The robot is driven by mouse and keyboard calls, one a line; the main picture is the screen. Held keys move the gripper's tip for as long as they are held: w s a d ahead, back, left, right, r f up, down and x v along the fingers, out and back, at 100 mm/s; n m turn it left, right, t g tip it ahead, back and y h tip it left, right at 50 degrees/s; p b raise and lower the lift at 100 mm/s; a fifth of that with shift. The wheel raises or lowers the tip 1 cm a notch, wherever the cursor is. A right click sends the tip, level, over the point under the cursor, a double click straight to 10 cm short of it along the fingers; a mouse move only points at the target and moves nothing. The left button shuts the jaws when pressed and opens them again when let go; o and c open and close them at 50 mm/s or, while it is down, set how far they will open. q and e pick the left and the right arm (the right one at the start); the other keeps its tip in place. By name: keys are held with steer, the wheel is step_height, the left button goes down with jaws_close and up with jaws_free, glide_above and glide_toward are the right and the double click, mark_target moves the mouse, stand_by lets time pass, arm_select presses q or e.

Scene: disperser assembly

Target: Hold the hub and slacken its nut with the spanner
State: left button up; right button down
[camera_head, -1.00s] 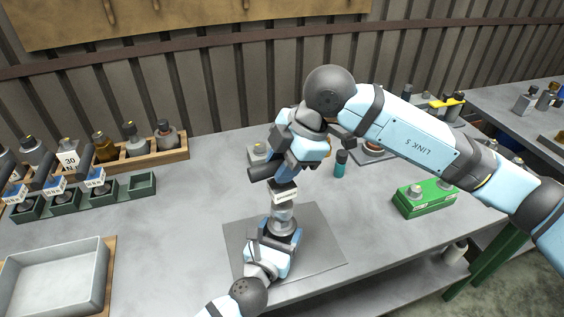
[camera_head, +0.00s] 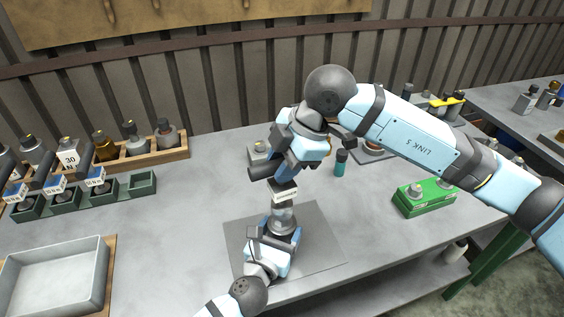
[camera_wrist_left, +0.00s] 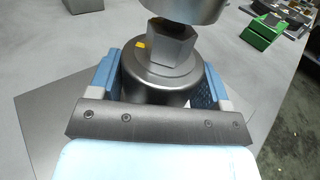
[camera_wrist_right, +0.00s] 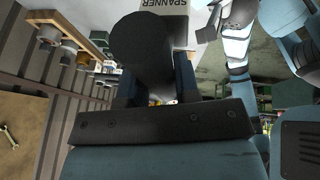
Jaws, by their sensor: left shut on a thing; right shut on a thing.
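The dark, round hub (camera_wrist_left: 160,88) is between the blue-sided fingers of my left gripper (camera_wrist_left: 160,92), which is shut on it above the grey mat. A grey hexagonal nut (camera_wrist_left: 172,46) with a yellow mark stands on top of the hub. The spanner's silvery round lower end (camera_wrist_left: 190,8) is directly above the nut and hides its top; I cannot tell how far it overlaps. My right gripper (camera_head: 285,175) is shut on the spanner above. The spanner's dark handle (camera_wrist_right: 145,50) and white label (camera_wrist_right: 165,6) show in the right wrist view.
A grey mat (camera_head: 325,240) lies under the left gripper. A green block (camera_head: 425,200) and a teal bottle (camera_head: 340,165) stand to the right. A bottle rack (camera_head: 178,152), green bins (camera_head: 142,185) and a pale tray (camera_head: 95,280) are left. Bare table lies between.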

steer(key=shift+f, duration=0.15)
steer(key=shift+f, duration=0.7)
steer(key=shift+f, duration=0.35)
steer(key=shift+f, duration=0.35)
